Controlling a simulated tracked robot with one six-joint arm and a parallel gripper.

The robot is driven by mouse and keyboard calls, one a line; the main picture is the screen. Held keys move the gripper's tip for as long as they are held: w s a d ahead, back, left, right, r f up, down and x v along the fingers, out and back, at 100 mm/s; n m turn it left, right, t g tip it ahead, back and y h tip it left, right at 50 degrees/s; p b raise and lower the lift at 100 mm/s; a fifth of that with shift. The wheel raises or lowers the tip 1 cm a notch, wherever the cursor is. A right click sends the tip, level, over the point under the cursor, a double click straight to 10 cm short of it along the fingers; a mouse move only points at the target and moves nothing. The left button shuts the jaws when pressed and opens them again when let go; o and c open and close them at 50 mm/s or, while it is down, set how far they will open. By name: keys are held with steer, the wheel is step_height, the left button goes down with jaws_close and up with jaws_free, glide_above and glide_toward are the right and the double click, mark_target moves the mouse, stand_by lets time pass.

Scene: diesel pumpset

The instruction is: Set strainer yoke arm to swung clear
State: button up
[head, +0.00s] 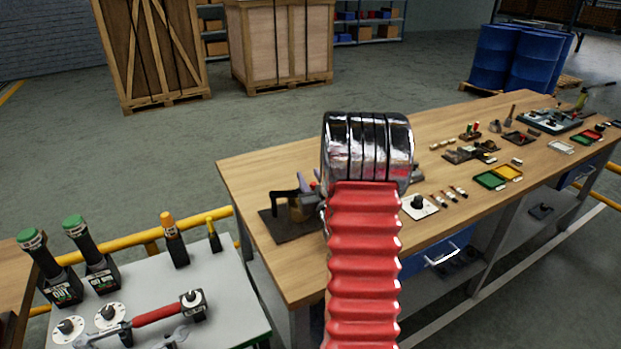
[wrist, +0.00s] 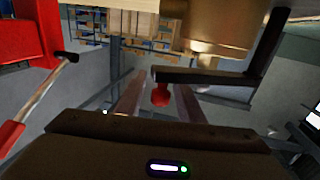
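In the wrist view a black bar (wrist: 205,77), which looks like the strainer yoke arm, runs sideways below a brass-coloured body (wrist: 225,28). A red ball knob (wrist: 160,97) hangs at its left end, and its right end meets a dark upright post (wrist: 268,45). My gripper (wrist: 158,92) is open, with one finger on each side of the knob. Gaps show between the knob and both fingers, so it does not look gripped.
In the wrist view a red housing (wrist: 20,30) with a red-tipped lever (wrist: 40,100) stands at the left. In the head view a wooden workbench (head: 265,165) carries several small parts. A grey panel (head: 230,290) with handles and dials lies at the lower left.

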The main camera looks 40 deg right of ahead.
steer(key=shift+c, duration=0.7)
jaws_close()
steer(key=shift+d, duration=0.1)
